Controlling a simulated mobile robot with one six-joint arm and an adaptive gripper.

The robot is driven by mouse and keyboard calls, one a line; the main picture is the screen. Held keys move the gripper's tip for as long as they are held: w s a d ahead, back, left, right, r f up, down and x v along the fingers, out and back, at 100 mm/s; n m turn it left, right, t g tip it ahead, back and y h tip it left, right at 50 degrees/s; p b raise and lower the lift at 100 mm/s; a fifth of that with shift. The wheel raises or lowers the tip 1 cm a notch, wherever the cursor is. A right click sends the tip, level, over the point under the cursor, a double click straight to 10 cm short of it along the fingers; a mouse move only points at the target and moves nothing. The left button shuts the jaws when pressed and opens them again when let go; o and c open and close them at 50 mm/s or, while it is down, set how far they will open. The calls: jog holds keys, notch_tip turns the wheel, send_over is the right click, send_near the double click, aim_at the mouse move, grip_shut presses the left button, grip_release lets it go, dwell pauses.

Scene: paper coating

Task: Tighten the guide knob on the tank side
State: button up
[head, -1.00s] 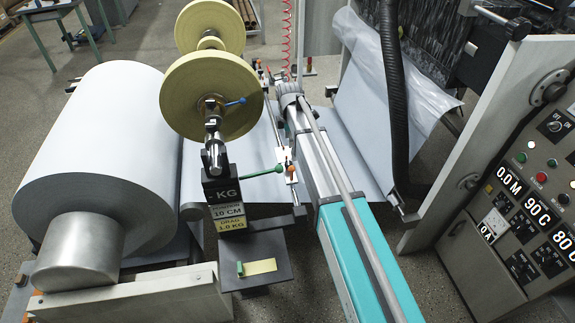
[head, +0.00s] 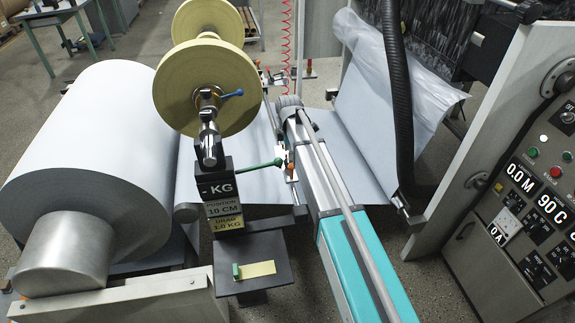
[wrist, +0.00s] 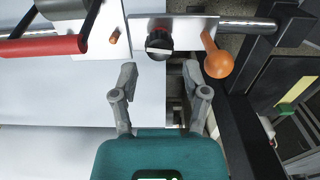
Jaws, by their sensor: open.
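In the wrist view a black knob (wrist: 158,42) with a pale stripe sits on a metal guide plate (wrist: 190,22) on a round bar. An orange ball handle (wrist: 218,63) stands on the same plate, right of the knob. My gripper (wrist: 162,80) is open, with its two grey fingers apart and nothing between them. In this picture the knob lies just beyond the gap between the fingertips. The ball lies beyond the right finger. In the head view the guide area (head: 288,158) is small and partly beside my arm. I cannot make out my fingertips there.
A large paper roll (head: 90,150) stands at left. A black hose (head: 395,100) and control panel (head: 530,200) are at right. A red handle (wrist: 45,47) lies left of the knob.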

aim_at(288, 161)
jog(key=shift+f+b, duration=1.9)
jog(key=shift+f, duration=0.35)
jog(key=shift+c, duration=0.3)
